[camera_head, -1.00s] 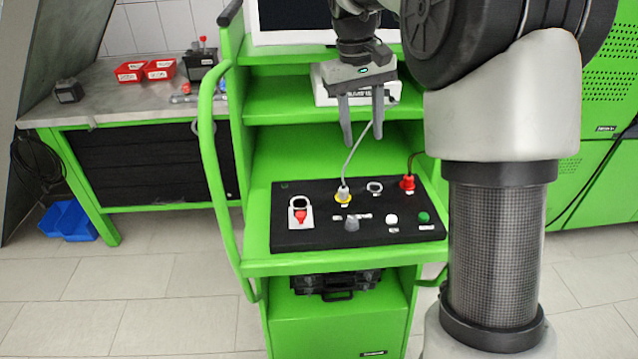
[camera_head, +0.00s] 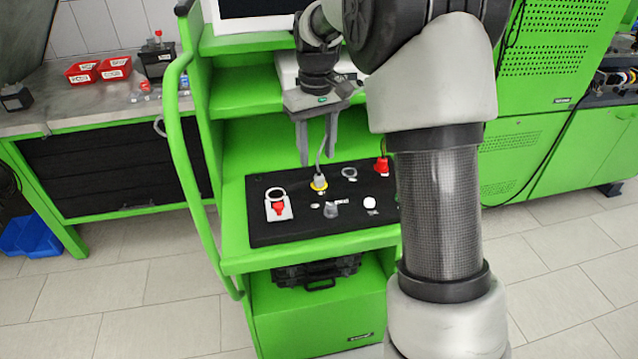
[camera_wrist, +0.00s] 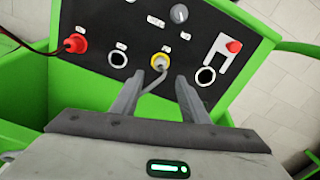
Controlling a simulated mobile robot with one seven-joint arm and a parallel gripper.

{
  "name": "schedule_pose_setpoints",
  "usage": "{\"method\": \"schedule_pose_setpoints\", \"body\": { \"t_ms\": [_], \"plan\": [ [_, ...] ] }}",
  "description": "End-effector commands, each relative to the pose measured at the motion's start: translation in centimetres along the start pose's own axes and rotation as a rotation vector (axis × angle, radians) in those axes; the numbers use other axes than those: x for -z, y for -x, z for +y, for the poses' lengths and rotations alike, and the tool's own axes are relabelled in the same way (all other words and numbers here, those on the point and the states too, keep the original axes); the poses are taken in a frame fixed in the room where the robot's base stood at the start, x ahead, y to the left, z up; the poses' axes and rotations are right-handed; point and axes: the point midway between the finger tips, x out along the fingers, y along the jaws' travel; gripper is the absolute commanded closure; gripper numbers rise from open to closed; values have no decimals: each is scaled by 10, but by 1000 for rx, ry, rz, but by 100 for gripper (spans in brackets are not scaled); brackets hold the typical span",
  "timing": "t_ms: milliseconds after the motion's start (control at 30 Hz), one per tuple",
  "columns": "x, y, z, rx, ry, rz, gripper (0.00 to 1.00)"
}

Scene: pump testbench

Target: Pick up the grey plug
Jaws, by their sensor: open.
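The grey plug (camera_head: 320,181) sits in a yellow-ringed socket on the black panel, with a grey cable rising from its top. It also shows in the wrist view (camera_wrist: 159,63), a little beyond my fingertips. My gripper (camera_head: 317,161) is open and empty, pointing down. Its fingertips are above and slightly behind the plug, apart from it. In the wrist view the two fingers (camera_wrist: 158,82) stand left and right of the grey cable, which runs down between them.
A red plug (camera_head: 382,166) sits in the panel's right part, partly near my arm. A red switch (camera_head: 278,208) is at the left. The black panel (camera_head: 262,232) lies on a green cart shelf with a green rail (camera_head: 185,165) at its left.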

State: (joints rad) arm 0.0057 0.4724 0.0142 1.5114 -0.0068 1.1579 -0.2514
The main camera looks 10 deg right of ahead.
Motion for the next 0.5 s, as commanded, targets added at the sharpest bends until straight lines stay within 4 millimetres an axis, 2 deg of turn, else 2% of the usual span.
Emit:
{"method": "schedule_pose_setpoints", "body": {
  "t_ms": [167, 300, 500],
  "plan": [
    [-4, -14, 0, 0, 0, -3, 59],
    [-11, -35, 0, 1, 0, -4, 59],
    [-10, -54, 1, 1, -1, 0, 59]
  ]
}}
